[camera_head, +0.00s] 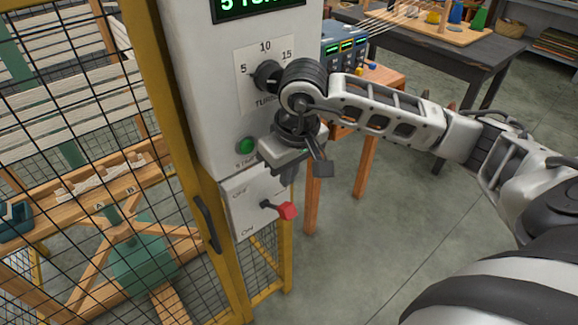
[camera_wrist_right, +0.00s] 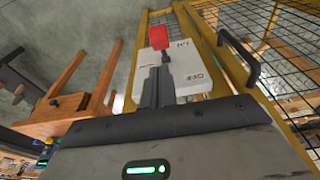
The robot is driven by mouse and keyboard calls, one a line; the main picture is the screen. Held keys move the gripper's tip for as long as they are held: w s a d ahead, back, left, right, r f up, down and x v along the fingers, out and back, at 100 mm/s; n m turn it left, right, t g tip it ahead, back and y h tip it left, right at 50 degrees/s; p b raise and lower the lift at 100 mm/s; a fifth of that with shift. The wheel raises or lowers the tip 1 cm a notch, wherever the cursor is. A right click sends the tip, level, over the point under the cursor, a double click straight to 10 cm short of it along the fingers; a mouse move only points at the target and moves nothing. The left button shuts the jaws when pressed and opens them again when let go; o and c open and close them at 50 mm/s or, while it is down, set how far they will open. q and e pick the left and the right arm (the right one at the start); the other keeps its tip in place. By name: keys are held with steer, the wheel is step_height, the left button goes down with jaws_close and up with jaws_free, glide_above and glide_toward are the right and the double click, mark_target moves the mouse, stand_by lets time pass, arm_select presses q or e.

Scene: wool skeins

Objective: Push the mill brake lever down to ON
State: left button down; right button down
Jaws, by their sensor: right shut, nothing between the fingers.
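The brake lever's red knob (camera_head: 287,210) sticks out from a white plate (camera_head: 236,208) low on the grey control cabinet. The plate reads OFF at its top and ON at its bottom. The lever points out to the right, between the two words; its exact angle is hard to tell. My right gripper (camera_head: 289,178) is shut and empty, pointing down just above the knob. In the right wrist view the knob (camera_wrist_right: 157,38) shows beyond the shut fingertips (camera_wrist_right: 156,72), and the plate (camera_wrist_right: 180,65) lies behind them. Whether they touch the lever is unclear. My left gripper is out of view.
Above the plate are a green button (camera_head: 246,146) and a black dial (camera_head: 267,75) behind my right wrist. A yellow-framed mesh door with a dark handle (camera_head: 207,223) stands left. A wooden stool (camera_head: 361,165) stands behind my arm. The floor at right is clear.

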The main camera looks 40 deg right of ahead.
mark_target(285, 204)
steer(key=shift+w+f, duration=0.2)
steer(key=shift+f, duration=0.8)
steer(key=shift+w+f, duration=0.15)
steer(key=shift+f, duration=0.9)
steer(key=shift+w+f, duration=0.2)
steer(key=shift+f, duration=0.8)
steer(key=shift+f, duration=0.1)
